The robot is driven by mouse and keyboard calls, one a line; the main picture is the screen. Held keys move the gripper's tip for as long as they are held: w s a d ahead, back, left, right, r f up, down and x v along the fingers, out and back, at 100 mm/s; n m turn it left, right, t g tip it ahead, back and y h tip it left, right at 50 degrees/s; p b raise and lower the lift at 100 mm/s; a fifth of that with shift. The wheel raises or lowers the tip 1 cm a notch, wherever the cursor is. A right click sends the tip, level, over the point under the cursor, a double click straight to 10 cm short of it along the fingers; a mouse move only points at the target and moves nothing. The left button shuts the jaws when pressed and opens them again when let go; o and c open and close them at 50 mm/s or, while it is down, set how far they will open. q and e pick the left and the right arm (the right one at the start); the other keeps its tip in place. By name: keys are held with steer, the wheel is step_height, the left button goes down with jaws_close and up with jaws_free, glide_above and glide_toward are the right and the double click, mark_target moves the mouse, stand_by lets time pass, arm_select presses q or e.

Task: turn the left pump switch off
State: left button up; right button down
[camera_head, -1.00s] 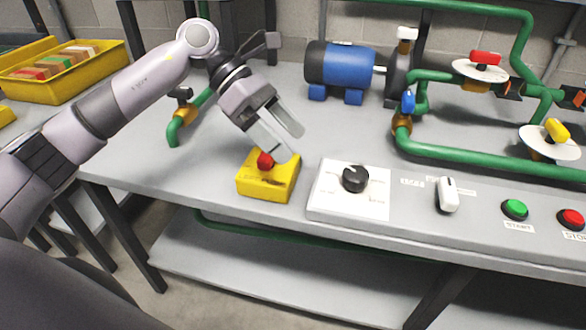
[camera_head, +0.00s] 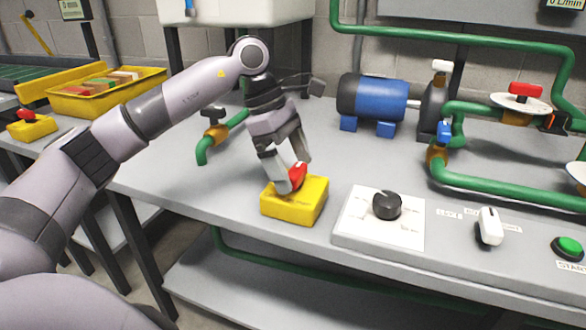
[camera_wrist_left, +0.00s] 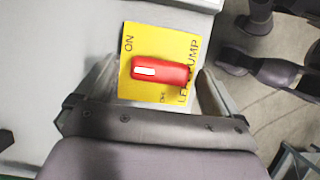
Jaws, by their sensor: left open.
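The left pump switch is a yellow box (camera_head: 308,203) with a red handle (camera_head: 298,176) on top, near the front edge of the grey bench. In the left wrist view the yellow plate (camera_wrist_left: 145,42) reads ON, OFF and LEFT PUMP. The red handle (camera_wrist_left: 170,72) lies crosswise there, its white mark at the left end; I cannot tell which setting that is. My left gripper (camera_head: 292,170) is open and low over the box, its fingers on either side of the handle. It also shows in the left wrist view (camera_wrist_left: 156,82). Contact is unclear. My right gripper is not in view.
A black knob (camera_head: 387,205) on a white plate, a white switch (camera_head: 489,227) and a green button (camera_head: 567,248) are right of the box. Green pipes and a blue motor (camera_head: 371,97) stand behind. Another yellow box with a red knob (camera_head: 26,114) is at far left.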

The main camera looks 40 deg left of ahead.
arm_select(q)
steer(key=shift+d+f, duration=0.1)
steer(key=shift+f, duration=0.05)
steer(key=c, duration=1)
steer(key=shift+c, duration=0.2)
